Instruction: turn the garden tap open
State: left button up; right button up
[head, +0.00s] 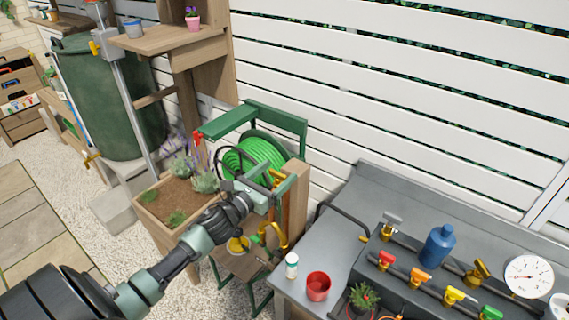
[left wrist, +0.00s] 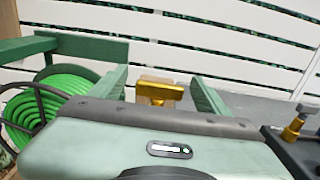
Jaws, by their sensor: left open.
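The garden tap's brass handle (left wrist: 160,92) is between my two green fingers in the left wrist view, with gaps on both sides. In the head view the handle (head: 278,177) is partly hidden by my left gripper (head: 277,190), which is at the top of the tap by a wooden post (head: 299,205). My left gripper (left wrist: 162,92) is open and holds nothing. A curved brass spout (head: 278,240) shows below it. My right gripper is not in view.
A green hose reel (head: 252,158) is just behind the gripper, with a planter (head: 165,205) to its left. At right, a grey bench (head: 375,195) carries a red cup (head: 318,286), a white bottle (head: 291,265), a blue bottle (head: 437,245) and coloured valves.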

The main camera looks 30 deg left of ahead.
pick_arm(q)
jog(key=w, duration=0.2)
jog(key=shift+w+d, duration=0.15)
jog(key=shift+w, duration=0.25)
jog(key=shift+w+p, duration=0.35)
jog(key=shift+w, duration=0.15)
jog(key=shift+f, duration=0.1)
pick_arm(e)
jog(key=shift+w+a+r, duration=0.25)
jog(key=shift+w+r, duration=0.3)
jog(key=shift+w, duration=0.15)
pick_arm(q)
jog(key=c, duration=1.4)
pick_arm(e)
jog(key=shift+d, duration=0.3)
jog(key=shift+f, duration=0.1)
